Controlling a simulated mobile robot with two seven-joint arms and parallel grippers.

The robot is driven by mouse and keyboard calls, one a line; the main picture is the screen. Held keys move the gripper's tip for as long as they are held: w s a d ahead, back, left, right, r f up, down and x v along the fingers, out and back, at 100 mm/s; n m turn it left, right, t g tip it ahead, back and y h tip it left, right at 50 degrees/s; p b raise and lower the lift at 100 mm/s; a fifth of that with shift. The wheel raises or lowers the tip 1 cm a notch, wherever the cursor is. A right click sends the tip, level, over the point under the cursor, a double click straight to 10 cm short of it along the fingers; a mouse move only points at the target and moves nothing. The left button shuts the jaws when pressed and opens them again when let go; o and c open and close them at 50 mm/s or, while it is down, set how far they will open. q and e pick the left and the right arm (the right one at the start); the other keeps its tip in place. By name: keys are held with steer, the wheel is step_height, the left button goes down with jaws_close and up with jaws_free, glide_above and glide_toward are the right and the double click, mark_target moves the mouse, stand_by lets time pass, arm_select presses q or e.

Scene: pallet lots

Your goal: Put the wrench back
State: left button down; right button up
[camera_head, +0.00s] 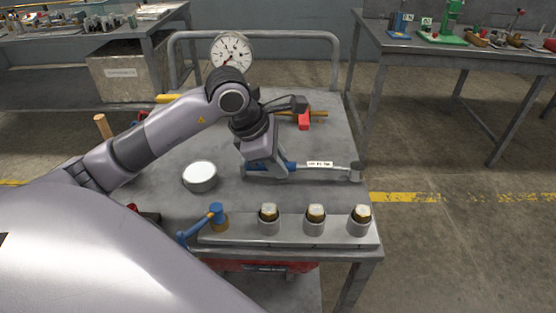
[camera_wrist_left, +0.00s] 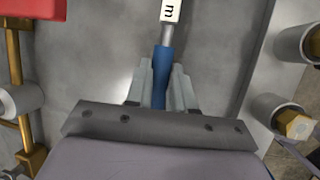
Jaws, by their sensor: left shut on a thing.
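The wrench (camera_head: 335,166) has a blue handle, a grey shaft with a white label and a head at its right end. It lies across the cart top (camera_head: 225,140) in the head view, level or nearly so; whether it touches the surface I cannot tell. My left gripper (camera_head: 268,172) is shut on the blue handle near its left end. In the left wrist view the handle of the wrench (camera_wrist_left: 162,75) runs up between the fingers (camera_wrist_left: 162,88). My right gripper is not in view.
A plate with several capped cylinders (camera_head: 315,224) and a blue-handled tool (camera_head: 205,225) lines the cart's near edge. A round tin (camera_head: 200,177) stands left of the gripper. A red and brass clamp (camera_head: 304,119) lies behind. A dial gauge (camera_head: 231,50) stands at the back.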

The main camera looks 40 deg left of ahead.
arm_select(q)
steer(key=shift+f+b, duration=0.3)
steer(key=c, duration=0.9)
jaws_free()
steer(key=shift+f, duration=0.1)
steer(key=v, duration=0.7)
steer(key=shift+s, duration=0.1)
